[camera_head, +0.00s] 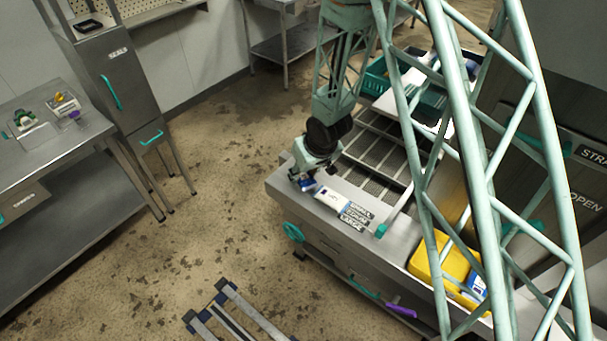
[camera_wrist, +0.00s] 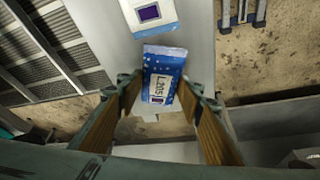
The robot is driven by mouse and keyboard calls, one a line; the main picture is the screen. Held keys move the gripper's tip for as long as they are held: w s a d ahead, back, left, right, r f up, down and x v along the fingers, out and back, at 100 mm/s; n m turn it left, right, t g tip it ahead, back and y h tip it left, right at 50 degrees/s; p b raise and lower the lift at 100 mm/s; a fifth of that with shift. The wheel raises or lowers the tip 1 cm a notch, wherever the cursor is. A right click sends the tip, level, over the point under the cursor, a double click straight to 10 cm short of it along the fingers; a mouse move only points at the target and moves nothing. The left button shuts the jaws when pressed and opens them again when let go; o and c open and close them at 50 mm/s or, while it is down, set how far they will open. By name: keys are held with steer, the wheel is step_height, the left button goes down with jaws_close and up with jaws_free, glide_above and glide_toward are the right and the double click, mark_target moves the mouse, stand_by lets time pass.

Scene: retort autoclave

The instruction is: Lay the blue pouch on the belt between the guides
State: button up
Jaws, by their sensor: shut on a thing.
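The blue pouch (camera_wrist: 161,80) has white specks and a white label with dark print. In the wrist view it sits between the tips of my gripper (camera_wrist: 160,92), which is shut on it. In the head view my gripper (camera_head: 306,180) is above the near left end of the steel counter, with the blue pouch (camera_head: 309,187) partly hidden below it. Whether the pouch touches the counter I cannot tell. The belt (camera_head: 377,153), with dark mesh panels between metal rails, lies behind and right of my gripper. It also shows at left in the wrist view (camera_wrist: 62,45).
A white pack (camera_head: 331,199) lies beside the pouch, near size labels (camera_head: 355,214). A yellow bin (camera_head: 430,262) holds a blue-and-white pack (camera_head: 475,288). A teal crate (camera_head: 374,78) stands at the back. A steel table (camera_head: 65,145) is at left, with open floor between.

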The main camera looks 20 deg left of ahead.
steer(key=shift+f, duration=0.15)
steer(key=o, duration=0.9)
steer(key=shift+c, duration=0.2)
steer(key=shift+v, duration=1)
steer(key=p+v, duration=0.3)
steer(key=v, duration=0.7)
steer(key=shift+o, duration=0.9)
